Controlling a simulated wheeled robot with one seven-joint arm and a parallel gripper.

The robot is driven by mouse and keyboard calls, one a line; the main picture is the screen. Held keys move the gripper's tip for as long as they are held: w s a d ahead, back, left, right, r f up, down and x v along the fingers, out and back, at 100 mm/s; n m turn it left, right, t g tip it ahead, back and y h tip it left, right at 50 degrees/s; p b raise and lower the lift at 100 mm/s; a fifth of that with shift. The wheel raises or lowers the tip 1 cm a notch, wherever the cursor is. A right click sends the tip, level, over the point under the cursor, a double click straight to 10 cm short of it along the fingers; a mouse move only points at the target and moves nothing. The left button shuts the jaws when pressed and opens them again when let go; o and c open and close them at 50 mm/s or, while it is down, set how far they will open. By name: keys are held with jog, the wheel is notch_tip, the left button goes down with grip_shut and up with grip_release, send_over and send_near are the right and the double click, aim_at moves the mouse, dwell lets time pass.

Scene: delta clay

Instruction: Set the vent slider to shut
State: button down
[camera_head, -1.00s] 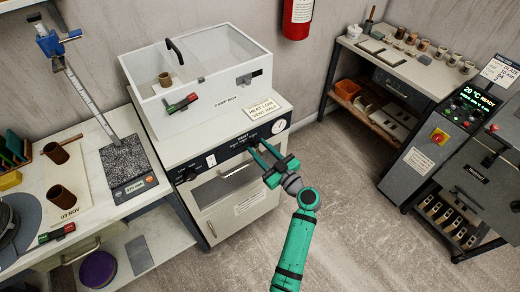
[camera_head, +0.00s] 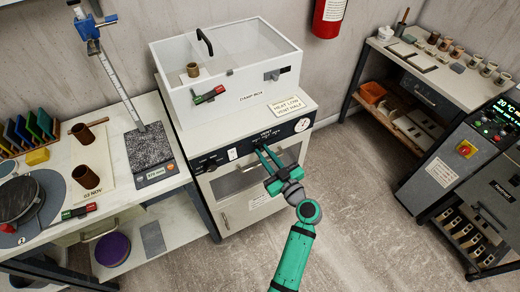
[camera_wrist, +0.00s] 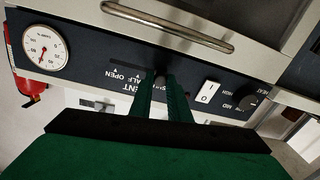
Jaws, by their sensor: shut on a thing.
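The vent slider's knob (camera_wrist: 160,79) sits in its slot in the dark control panel (camera_head: 232,157) of the white cabinet. In the wrist view, the HALF and OPEN marks (camera_wrist: 126,76) and a bare stretch of slot lie left of the knob. A label right by the knob is mostly covered by the fingers, so I cannot read its exact mark. My gripper (camera_head: 263,150) reaches the panel under the VENT lettering, and in the wrist view its green fingers (camera_wrist: 161,84) are shut on the knob.
A white rocker switch (camera_wrist: 207,93) and heat dial (camera_wrist: 246,103) are right of the fingers in the wrist view; a round gauge (camera_wrist: 41,47) is left. The oven door handle (camera_wrist: 168,27) runs close by. A clear-lidded box (camera_head: 225,75) stands on top of the cabinet.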

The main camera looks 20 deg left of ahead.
jog(key=shift+s+a, duration=0.3)
jog(key=shift+a, duration=0.05)
jog(key=c, duration=1.7)
grip_release()
jog(key=shift+a, duration=0.1)
jog(key=shift+o, duration=0.2)
jog(key=v, duration=1.1)
jog(key=shift+w, duration=0.1)
